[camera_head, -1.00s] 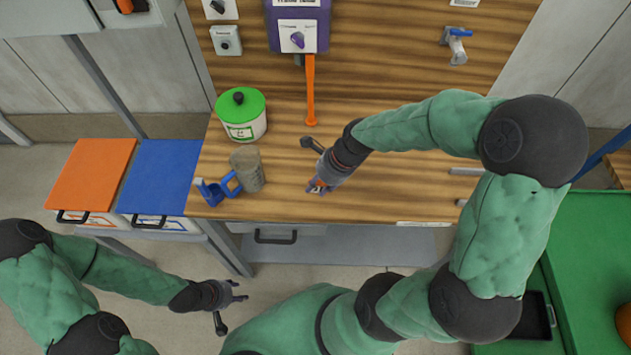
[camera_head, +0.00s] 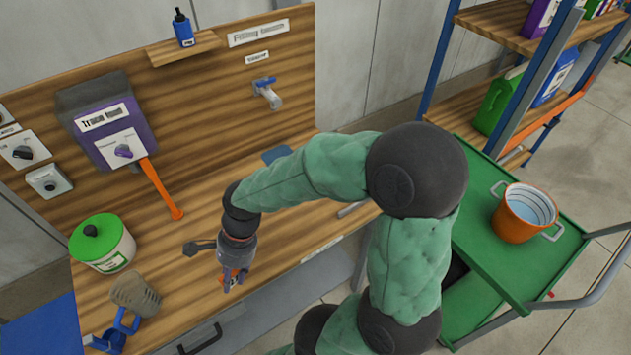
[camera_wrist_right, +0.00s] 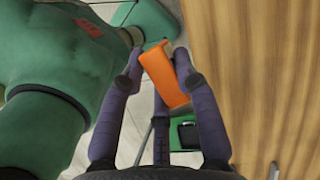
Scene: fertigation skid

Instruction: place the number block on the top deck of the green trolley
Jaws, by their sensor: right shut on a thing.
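The number block (camera_wrist_right: 165,80) shows in the right wrist view as an orange block between my right fingers; no number on it can be read. In the head view my right gripper (camera_head: 233,281) is shut on it near the front edge of the wooden bench, and only a little orange shows between the fingers. The green trolley (camera_head: 510,265) stands at the right, beyond the bench end. Its top deck carries an orange bucket (camera_head: 520,225) with a pale inside; bare green deck shows around it. My left gripper is out of view.
An orange handle (camera_head: 160,188) hangs from the purple unit. A shelf rack (camera_head: 485,50) stands behind the trolley. The trolley's handle (camera_head: 600,290) is at right.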

